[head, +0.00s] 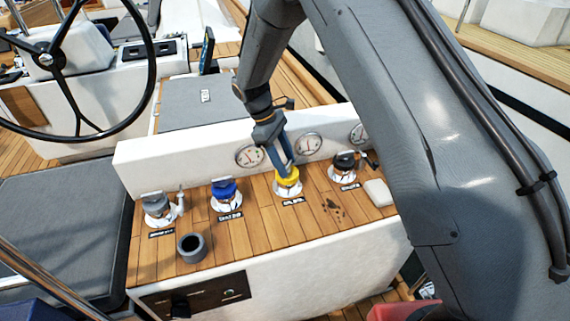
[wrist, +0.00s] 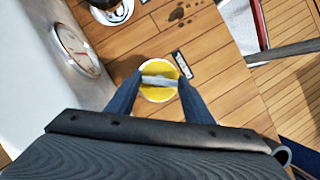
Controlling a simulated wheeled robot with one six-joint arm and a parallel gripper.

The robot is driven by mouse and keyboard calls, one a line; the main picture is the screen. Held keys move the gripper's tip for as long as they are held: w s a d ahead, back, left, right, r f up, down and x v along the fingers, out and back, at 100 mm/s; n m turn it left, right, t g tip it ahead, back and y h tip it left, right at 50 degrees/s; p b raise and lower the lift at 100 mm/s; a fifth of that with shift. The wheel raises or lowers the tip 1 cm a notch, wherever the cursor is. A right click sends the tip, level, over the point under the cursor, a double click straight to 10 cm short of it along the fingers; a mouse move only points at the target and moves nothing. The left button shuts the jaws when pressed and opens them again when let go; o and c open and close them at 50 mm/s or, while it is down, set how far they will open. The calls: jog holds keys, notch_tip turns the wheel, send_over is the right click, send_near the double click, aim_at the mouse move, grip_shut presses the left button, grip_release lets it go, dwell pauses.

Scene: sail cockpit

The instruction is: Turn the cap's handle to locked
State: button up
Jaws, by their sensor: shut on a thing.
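The yellow cap (head: 288,182) sits on a white base in the wooden top of the console, between a blue cap and a black cap. In the wrist view the yellow cap (wrist: 158,70) has a pale bar handle (wrist: 160,81) across its top. My gripper (head: 286,170) comes down onto it from above. In the wrist view my gripper's blue fingers (wrist: 158,88) stand on either side of the handle, shut on its ends. A small label lies beside the cap; I cannot read its marks.
A blue cap (head: 226,190), a grey cap (head: 157,206) and a black cap (head: 345,163) stand on the same wooden top. A grey cup (head: 191,247) stands at its front left, and a white block (head: 378,192) lies at the right. Round gauges (head: 309,145) line the white wall behind.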

jog(key=m+g+b, duration=0.1)
jog(key=m, duration=0.2)
jog(key=m+y, duration=0.1)
jog(key=m, duration=0.1)
jog(key=shift+w+d+m+g+b, duration=0.1)
jog(key=shift+w+m+g+b, duration=0.1)
jog(key=shift+m+g+b, duration=0.2)
jog(key=shift+d+m+g+y+b, duration=0.15)
jog(key=shift+m+y, duration=0.3)
jog(key=shift+m, duration=0.65)
jog(key=shift+m+g+y+b, duration=0.2)
jog(key=shift+m+y, duration=0.25)
jog(key=shift+m, duration=0.65)
jog(key=o, duration=1.1)
jog(key=shift+c, duration=0.2)
jog(key=b+v, duration=0.2)
jog(key=v, duration=0.5)
jog(key=shift+w+r, duration=0.25)
jog(key=shift+r, duration=0.1)
